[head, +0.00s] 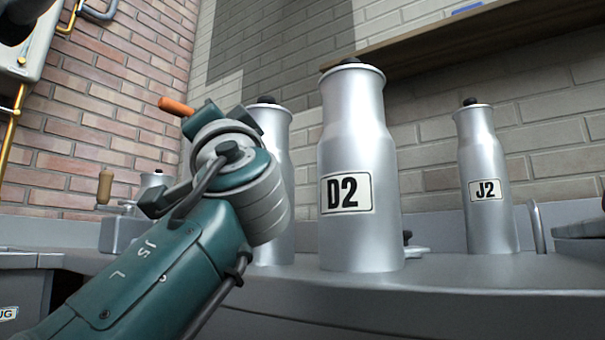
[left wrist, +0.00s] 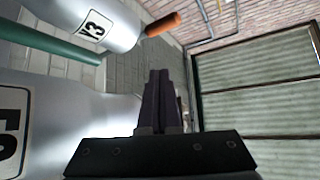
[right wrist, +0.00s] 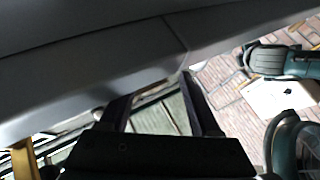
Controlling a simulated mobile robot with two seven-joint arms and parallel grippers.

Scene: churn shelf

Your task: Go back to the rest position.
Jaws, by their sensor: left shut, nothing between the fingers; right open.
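My left arm crosses the head view from lower left, its wrist in front of a silver churn (head: 279,130) whose label is hidden. In the left wrist view my left gripper (left wrist: 160,78) is shut and empty. A churn labelled V3 (left wrist: 110,22) and another large labelled churn (left wrist: 75,115), cut off by the frame, are beside it there. My right gripper (right wrist: 155,90) is open and empty in the right wrist view, close to a grey surface (right wrist: 80,70). The head view does not show it.
Churns D2 (head: 358,235) and J2 (head: 490,220) stand upright on the grey counter (head: 450,275). A wooden shelf (head: 460,45) runs above them. An orange handle (head: 175,106) sticks out beside my left wrist; it also shows in the left wrist view (left wrist: 162,24). Brick walls stand behind.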

